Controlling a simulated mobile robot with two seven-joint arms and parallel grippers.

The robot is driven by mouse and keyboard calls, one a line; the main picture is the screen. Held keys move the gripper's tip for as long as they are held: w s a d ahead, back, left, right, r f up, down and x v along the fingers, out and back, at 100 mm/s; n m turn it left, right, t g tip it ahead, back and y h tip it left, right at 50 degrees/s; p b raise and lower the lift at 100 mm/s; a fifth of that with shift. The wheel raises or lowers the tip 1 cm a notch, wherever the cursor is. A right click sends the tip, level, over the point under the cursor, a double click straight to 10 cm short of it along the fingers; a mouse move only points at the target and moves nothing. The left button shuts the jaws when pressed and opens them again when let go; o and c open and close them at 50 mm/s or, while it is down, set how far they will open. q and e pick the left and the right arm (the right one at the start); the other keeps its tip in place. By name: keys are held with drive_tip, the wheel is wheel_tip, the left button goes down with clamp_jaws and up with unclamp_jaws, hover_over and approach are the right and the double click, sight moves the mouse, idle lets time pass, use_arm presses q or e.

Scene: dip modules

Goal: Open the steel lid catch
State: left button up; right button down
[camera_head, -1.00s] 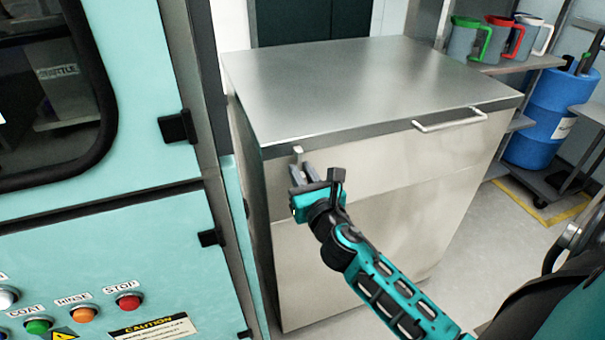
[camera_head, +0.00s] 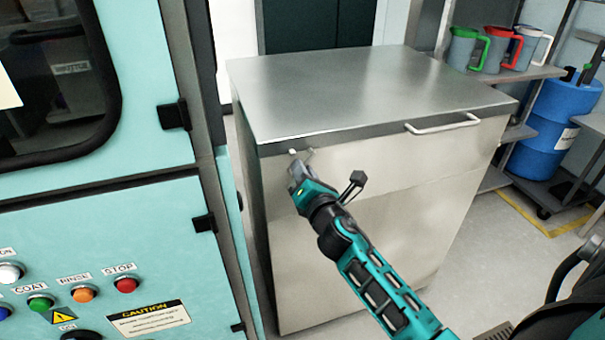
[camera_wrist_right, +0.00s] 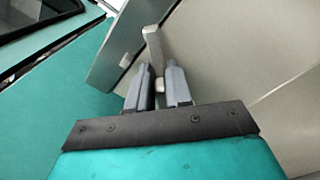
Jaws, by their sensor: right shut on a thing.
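The steel lid catch (camera_head: 309,155) is on the front of a steel cabinet, near its left corner, just under the lid (camera_head: 370,90). My right gripper (camera_head: 296,168) is at the catch, and its fingers are shut on it. In the right wrist view, the pale catch lever (camera_wrist_right: 152,43) stands up beyond the fingers, and its lower part shows between the fingertips (camera_wrist_right: 159,86). The lid lies flat and closed on the cabinet. My left gripper is not in view.
A bar handle (camera_head: 442,125) is at the lid's front right. A teal machine (camera_head: 100,220) with buttons and black hinges stands close on the left. Jugs on a shelf and a blue drum (camera_head: 555,120) are at the right. Floor is clear right of the cabinet.

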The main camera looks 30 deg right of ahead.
drive_tip(key=m, duration=0.3)
drive_tip(key=shift+d+f+m, duration=0.3)
drive_tip(key=shift+f+m, duration=0.05)
drive_tip(key=shift+m, duration=0.05)
drive_tip(key=shift+s+d+f+m+b, duration=0.1)
drive_tip(key=shift+f+m+b, duration=0.1)
drive_tip(key=shift+m, duration=0.65)
drive_tip(key=shift+f+m+b, duration=0.15)
drive_tip(key=shift+m, duration=0.7)
drive_tip(key=c, duration=1.1)
unclamp_jaws()
drive_tip(key=v, duration=1.3)
